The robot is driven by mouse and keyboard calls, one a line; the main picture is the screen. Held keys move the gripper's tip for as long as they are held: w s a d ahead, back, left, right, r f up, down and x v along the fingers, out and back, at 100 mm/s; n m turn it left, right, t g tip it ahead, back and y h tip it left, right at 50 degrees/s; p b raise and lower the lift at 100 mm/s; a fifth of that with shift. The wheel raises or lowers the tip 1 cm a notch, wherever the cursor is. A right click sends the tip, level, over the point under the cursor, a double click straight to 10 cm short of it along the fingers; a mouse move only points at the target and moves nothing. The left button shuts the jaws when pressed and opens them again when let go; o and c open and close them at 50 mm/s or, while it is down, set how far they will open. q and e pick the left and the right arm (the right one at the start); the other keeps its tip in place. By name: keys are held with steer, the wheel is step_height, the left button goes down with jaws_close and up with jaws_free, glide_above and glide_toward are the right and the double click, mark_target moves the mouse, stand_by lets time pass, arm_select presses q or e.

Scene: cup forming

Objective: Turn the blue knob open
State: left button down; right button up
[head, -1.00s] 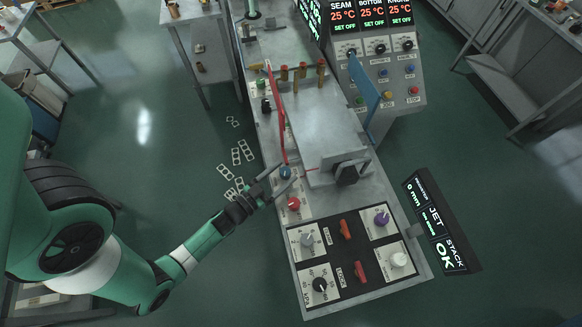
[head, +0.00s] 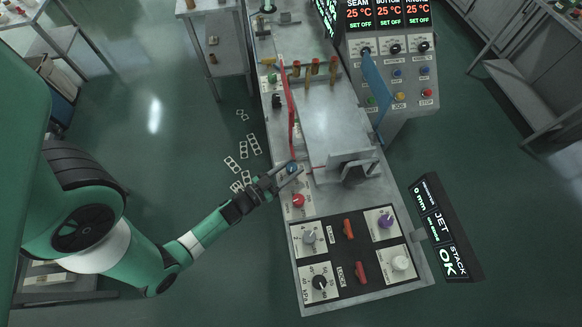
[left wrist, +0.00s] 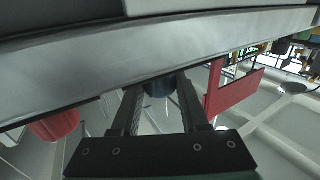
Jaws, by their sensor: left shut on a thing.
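The blue knob (head: 292,169) sits on the left edge of the machine bed, between a long red bar and a red knob (head: 298,201). My left gripper (head: 290,172) reaches it from the lower left, with its fingers on either side, shut on it. In the left wrist view the knob (left wrist: 158,87) is a dark round shape between the two fingertips, mostly in shadow, and its turn angle cannot be told. My right gripper is not in view.
The red bar (head: 290,110) runs close above the blue knob; a red plate (left wrist: 234,92) shows right of the fingers in the left wrist view. A black panel (head: 340,255) with several dials and red switches lies below.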

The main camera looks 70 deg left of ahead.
arm_select(q)
steer(key=h+p, duration=0.1)
steer(key=m+h+p, duration=0.1)
steer(key=shift+a+r+m+t+p, duration=0.2)
steer(key=shift+m+t+p, duration=0.1)
steer(key=shift+t+p, duration=0.1)
steer(key=m+h+p, duration=0.1)
steer(key=h, duration=0.1)
steer(key=shift+h, duration=0.3)
steer(key=shift+f+m+t+h, duration=0.15)
steer(key=shift+m+t+h, duration=0.15)
steer(key=shift+m+h, duration=0.3)
steer(key=m+h+b, duration=0.1)
steer(key=m+h, duration=0.1)
steer(key=h, duration=0.1)
steer(key=shift+f, duration=0.15)
steer(key=m+h+b, duration=0.1)
steer(key=h, duration=0.1)
steer(key=shift+f+m+h, duration=0.1)
steer(key=shift+m+h, duration=0.2)
steer(key=m+g+h+b, duration=0.1)
steer(key=m+h+b, duration=0.1)
steer(key=h, duration=0.1)
steer(key=shift+g, duration=0.4)
steer(key=shift+m+g+h+b, duration=0.5)
steer(key=shift+m+h, duration=0.2)
steer(key=shift+h, duration=0.3)
steer(key=shift+r, duration=0.2)
